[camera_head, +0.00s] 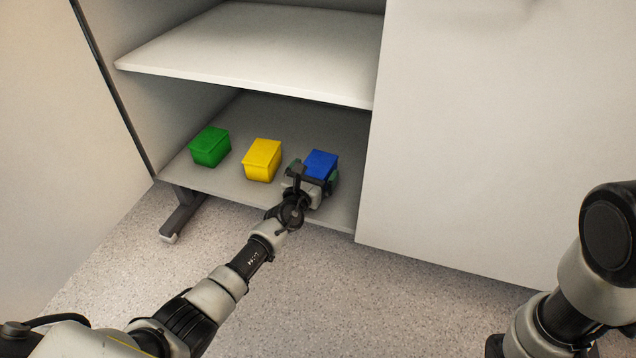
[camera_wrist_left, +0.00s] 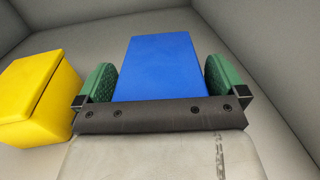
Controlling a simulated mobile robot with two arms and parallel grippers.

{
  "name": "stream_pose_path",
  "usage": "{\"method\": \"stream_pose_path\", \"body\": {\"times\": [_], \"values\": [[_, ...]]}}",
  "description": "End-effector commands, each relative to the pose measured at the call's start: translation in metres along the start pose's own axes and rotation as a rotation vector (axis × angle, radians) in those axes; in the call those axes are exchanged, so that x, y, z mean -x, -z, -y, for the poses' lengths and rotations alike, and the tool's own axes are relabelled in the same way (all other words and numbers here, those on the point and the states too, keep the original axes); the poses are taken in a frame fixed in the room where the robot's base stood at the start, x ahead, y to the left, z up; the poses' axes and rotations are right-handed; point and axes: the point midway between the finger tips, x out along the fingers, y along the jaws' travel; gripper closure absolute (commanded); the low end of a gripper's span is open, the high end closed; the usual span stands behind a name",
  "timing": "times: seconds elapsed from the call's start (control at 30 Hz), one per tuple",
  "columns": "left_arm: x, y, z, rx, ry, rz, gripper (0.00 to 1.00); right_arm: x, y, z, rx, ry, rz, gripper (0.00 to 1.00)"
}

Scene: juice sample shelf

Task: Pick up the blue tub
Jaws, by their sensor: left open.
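The blue tub (camera_head: 321,164) stands on the lower shelf, to the right of the other tubs. In the left wrist view the blue tub (camera_wrist_left: 160,65) lies straight ahead, between the two green finger pads. My left gripper (camera_head: 314,177) is at the tub's near side with one finger on each side of it. The left gripper (camera_wrist_left: 160,84) is open, with a small gap showing at the tub's sides. The tub's lower front is hidden behind the gripper. My right arm shows at the lower right of the head view, but its gripper is out of frame.
A yellow tub (camera_head: 262,160) stands close to the left of my gripper, and a green tub (camera_head: 210,147) is further left. The upper shelf (camera_head: 260,50) is bare and overhangs the lower shelf (camera_head: 230,180). A white cabinet panel (camera_head: 470,140) borders the shelf on the right.

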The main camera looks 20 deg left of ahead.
Motion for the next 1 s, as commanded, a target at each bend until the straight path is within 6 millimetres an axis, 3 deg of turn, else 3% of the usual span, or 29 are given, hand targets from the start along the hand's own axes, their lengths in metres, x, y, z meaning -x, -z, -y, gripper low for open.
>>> {"method": "stream_pose_path", "body": {"times": [0.27,0.57,1.0], "values": [[-0.004,-0.001,0.0,0.0,0.0,-0.001,0.0,0.002,0.001,0.0,0.0,0.0,0.0,0.64],[-0.004,0.0,0.0,0.0,0.0,-0.001,0.44,0.002,0.001,0.001,0.0,0.001,0.0,0.64],[-0.004,-0.012,0.0,0.002,-0.001,0.0,0.45,-0.007,-0.003,-0.002,-0.001,0.0,-0.001,0.64]]}}
